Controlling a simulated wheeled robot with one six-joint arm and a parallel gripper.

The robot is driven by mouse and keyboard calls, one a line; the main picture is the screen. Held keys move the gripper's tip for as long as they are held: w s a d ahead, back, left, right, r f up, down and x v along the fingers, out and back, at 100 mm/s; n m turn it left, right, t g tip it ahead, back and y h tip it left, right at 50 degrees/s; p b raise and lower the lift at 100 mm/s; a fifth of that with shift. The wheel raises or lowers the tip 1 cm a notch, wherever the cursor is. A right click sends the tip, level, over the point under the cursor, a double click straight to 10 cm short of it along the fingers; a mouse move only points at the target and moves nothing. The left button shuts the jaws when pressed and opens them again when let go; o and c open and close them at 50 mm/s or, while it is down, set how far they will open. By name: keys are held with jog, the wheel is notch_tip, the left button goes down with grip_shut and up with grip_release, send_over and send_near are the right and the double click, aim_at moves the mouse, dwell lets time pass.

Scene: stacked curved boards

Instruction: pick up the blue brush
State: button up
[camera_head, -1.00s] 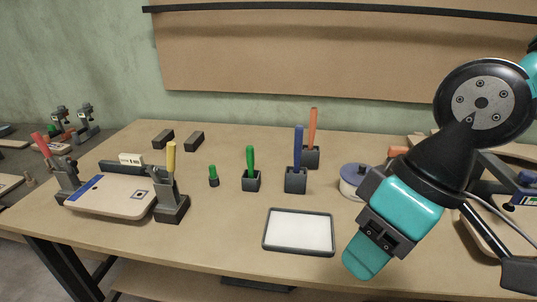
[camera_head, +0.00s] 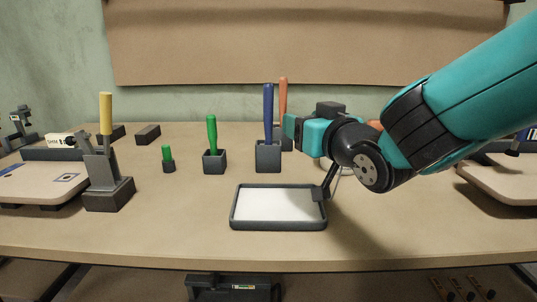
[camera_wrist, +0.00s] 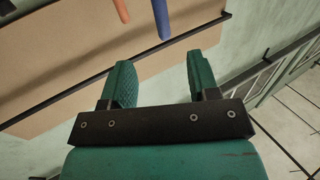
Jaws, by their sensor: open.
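The blue brush (camera_head: 268,112) stands upright in a dark square holder (camera_head: 268,158) near the middle of the table. Only its handle shows above the holder. My gripper (camera_head: 289,127) is just right of the blue handle, fingers pointing left toward it. In the wrist view my gripper (camera_wrist: 162,75) is open and empty. The end of the blue handle (camera_wrist: 161,18) shows ahead, in line with the gap between the fingers and apart from them. An orange handle (camera_wrist: 121,10) shows to its left there.
The orange-handled brush (camera_head: 283,100) stands close behind the blue one. A green-handled brush (camera_head: 212,133) in a holder and a small green-topped item (camera_head: 167,157) stand left. A white tray with a dark rim (camera_head: 278,226) lies in front. A yellow-handled clamp (camera_head: 106,150) is further left.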

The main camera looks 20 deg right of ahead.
aim_at(265, 106)
jog(key=w+p, duration=0.3)
jog(key=w+a+p, duration=0.1)
jog(key=w+p, duration=0.6)
jog(key=w, duration=0.1)
jog(key=shift+a+r+p, duration=0.2)
jog(key=shift+a+p, duration=0.1)
jog(key=shift+a, duration=0.05)
jog(key=shift+w+a+f+p, duration=0.15)
jog(key=shift+w+p, duration=0.2)
jog(key=shift+w, duration=0.65)
jog(key=shift+w+a+f+p, duration=0.15)
jog(key=shift+w+p, duration=0.2)
jog(key=shift+w, duration=0.65)
jog(key=shift+w+a+p, duration=0.15)
jog(key=shift+w+p, duration=0.2)
jog(key=shift+w, duration=0.65)
jog(key=shift+c, duration=0.5)
jog(key=c, duration=0.9)
